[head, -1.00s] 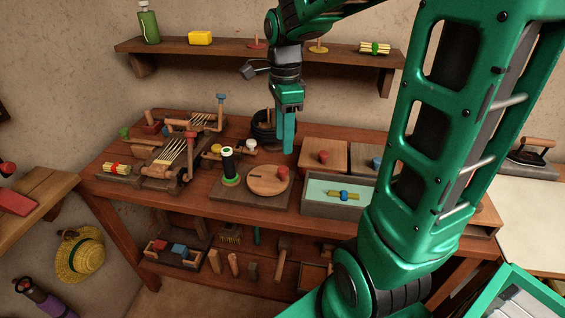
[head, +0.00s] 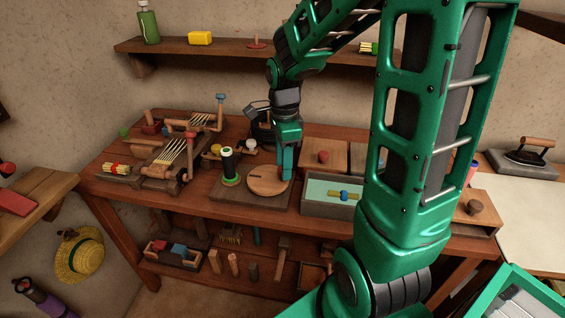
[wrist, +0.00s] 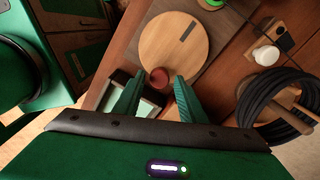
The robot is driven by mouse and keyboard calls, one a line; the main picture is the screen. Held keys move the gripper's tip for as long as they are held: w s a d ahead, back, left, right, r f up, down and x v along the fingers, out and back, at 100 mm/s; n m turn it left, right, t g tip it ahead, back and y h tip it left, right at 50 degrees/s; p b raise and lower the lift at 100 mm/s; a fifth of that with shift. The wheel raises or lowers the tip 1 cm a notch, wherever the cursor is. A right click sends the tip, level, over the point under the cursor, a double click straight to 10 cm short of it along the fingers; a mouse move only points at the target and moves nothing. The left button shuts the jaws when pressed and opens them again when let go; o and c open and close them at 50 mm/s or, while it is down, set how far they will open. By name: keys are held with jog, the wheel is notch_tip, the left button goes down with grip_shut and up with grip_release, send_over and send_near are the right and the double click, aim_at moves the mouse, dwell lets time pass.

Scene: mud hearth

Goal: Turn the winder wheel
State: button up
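The winder wheel (head: 264,180) is a flat, round, pale wooden disc on a brown board (head: 243,201), beside a dark spool (head: 228,165) on a green base. In the wrist view the wheel (wrist: 173,45) shows a dark slot, and its red knob (wrist: 159,78) is near the edge closest to me. My gripper (head: 287,178) is down at the right edge of the wheel and covers the knob in the head view. In the wrist view my open gripper (wrist: 160,80) has a fingertip on each side of the knob, with visible gaps. Contact is not clear.
A grey tray (head: 318,208) with a yellow and blue piece lies just right of the board. A black coil (wrist: 275,105) lies behind. A loom-like frame (head: 172,160) stands left. A wall shelf (head: 220,48) is above.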

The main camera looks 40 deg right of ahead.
jog(key=c, duration=0.7)
jog(key=shift+d, duration=0.1)
jog(key=shift+c, duration=0.2)
jog(key=shift+w+n, duration=0.1)
jog(key=shift+n, duration=0.2)
